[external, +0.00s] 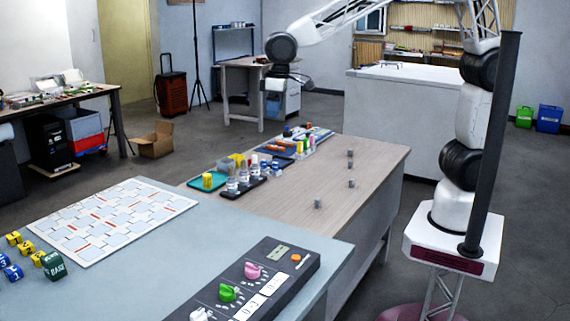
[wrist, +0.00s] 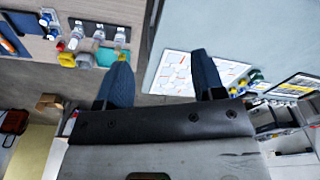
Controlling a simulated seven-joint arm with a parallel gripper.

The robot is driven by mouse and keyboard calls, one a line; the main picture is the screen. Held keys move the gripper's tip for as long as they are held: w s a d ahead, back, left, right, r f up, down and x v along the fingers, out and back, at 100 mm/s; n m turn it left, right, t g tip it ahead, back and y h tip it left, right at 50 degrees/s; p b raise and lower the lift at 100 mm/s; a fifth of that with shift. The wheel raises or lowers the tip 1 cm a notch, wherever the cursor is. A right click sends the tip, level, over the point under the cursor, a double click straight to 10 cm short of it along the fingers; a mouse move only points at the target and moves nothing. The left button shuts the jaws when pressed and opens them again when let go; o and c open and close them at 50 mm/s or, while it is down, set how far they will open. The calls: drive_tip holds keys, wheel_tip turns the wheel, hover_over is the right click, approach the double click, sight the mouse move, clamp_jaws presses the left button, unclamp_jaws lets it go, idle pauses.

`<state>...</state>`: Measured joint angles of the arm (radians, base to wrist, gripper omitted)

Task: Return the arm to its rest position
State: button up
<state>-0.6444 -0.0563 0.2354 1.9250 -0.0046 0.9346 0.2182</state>
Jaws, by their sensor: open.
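My gripper (external: 287,83) is raised in the air at the end of my arm, above and behind the wooden table in the external view. In the wrist view my gripper (wrist: 160,80) shows two dark blue fingers spread wide apart, with nothing between them. It is open and empty. It touches nothing that I can see. My arm reaches up from its white base at the right and across to the left.
The wooden table (external: 370,180) holds small grey cubes (external: 318,203), bottles (external: 232,184) on a dark tray and a teal tray (external: 207,181). A grey-blue table (external: 150,265) in front carries a patterned board (external: 110,217) and a control panel (external: 255,285). The air around my gripper looks clear.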

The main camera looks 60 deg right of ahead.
drive_tip(key=s+d+r+m, duration=0.1)
drive_tip(key=s+d, duration=0.4)
drive_tip(key=d, duration=0.6)
drive_tip(key=s+d+r+m+t, duration=0.1)
drive_tip(key=s+d, duration=0.3)
drive_tip(key=d, duration=0.7)
drive_tip(key=s+d+r+m, duration=0.15)
drive_tip(key=s+d, duration=0.35)
drive_tip(key=d, duration=0.6)
drive_tip(key=s+d+f+m, duration=0.1)
drive_tip(key=s+d+f, duration=0.2)
drive_tip(key=s+d, duration=0.4)
drive_tip(key=s, duration=0.3)
drive_tip(key=shift+d+m+t+h, duration=0.3)
drive_tip(key=shift+m+h, duration=0.05)
drive_tip(key=shift+h, duration=0.05)
